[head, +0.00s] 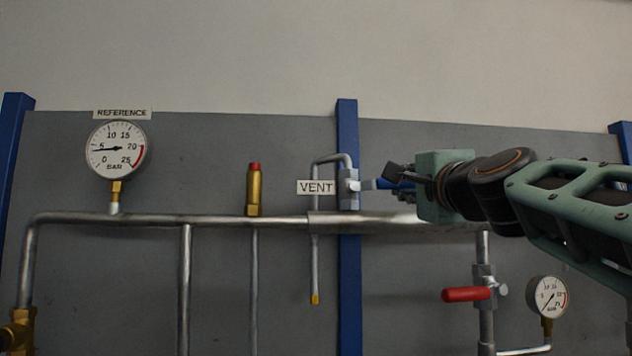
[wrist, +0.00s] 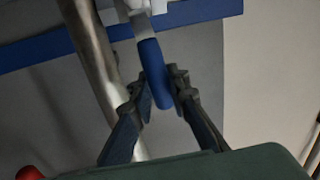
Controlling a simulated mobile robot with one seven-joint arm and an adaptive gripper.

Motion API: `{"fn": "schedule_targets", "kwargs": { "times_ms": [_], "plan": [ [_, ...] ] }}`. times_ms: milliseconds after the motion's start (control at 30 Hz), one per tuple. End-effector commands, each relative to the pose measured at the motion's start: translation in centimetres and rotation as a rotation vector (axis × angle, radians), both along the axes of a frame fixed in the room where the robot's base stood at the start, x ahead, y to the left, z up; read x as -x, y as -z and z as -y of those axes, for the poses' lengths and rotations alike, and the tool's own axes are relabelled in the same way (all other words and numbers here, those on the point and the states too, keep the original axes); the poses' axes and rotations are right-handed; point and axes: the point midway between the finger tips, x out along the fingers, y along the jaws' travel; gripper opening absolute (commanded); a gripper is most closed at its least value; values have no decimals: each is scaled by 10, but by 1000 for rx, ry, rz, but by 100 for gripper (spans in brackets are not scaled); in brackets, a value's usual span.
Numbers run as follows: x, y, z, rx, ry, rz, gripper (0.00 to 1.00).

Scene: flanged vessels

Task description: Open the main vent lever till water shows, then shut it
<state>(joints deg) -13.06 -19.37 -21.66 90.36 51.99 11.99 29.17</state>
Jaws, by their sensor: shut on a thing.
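The vent valve (head: 349,187) stands at the blue post, beside the VENT label (head: 315,187). Its blue lever (head: 385,184) points right, level with the pipe run, in the head view. My gripper (head: 398,184) is at the lever's end from the right. In the wrist view the blue lever (wrist: 154,72) lies between the two fingers of my gripper (wrist: 162,98), which are shut on it. The thin vent tube (head: 315,250) bends over from the valve and hangs down to a brass tip (head: 315,299). No water shows at the tip.
A reference gauge (head: 115,149) reads near 5 bar at left. A brass fitting with a red cap (head: 254,190) stands on the main pipe (head: 260,221). A red-handled valve (head: 467,294) and a small gauge (head: 547,296) sit below my arm at right.

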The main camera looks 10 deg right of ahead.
Motion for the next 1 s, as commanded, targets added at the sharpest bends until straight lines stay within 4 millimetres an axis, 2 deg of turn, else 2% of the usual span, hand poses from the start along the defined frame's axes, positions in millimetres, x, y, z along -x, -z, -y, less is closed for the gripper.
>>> {"fn": "schedule_targets", "kwargs": {
  "times_ms": [300,733,767,800,900,1000],
  "plan": [
    [0,8,0,-79,0,-2,0],
    [0,10,0,-88,-1,-4,0],
    [-1,10,0,-87,-1,-4,18],
    [-1,10,0,-87,-1,-4,22],
    [0,9,0,-86,-1,-3,33],
    [0,9,0,-86,-1,-2,34]
  ]
}}
